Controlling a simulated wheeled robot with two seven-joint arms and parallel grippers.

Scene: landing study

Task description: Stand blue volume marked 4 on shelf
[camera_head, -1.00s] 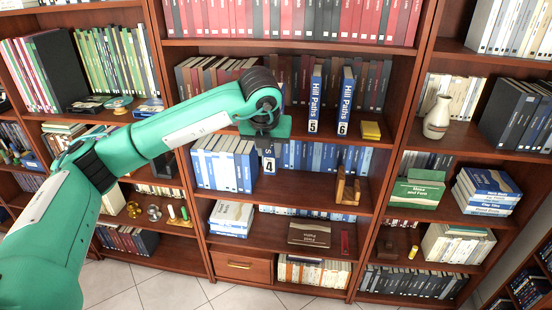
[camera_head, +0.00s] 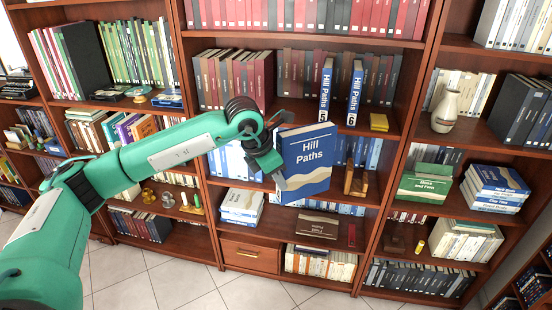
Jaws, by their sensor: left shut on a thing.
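The blue Hill Paths volume (camera_head: 307,165) is held upright, slightly tilted, with its front cover facing me; its spine and number are not readable now. My left gripper (camera_head: 279,182) is shut on its left edge, in front of the middle bookcase. Two matching blue volumes, marked 5 (camera_head: 326,92) and 6 (camera_head: 355,94), stand on the shelf (camera_head: 296,112) above and behind the held book. There is bare shelf to the left of volume 5, before the dark red books. My right gripper is not in view.
A yellow block (camera_head: 379,122) lies right of volume 6. A wooden bookend (camera_head: 356,181) stands on the shelf below, beside blue books. A white vase (camera_head: 445,112) stands in the right bookcase. Dark red books (camera_head: 226,80) fill the shelf's left part.

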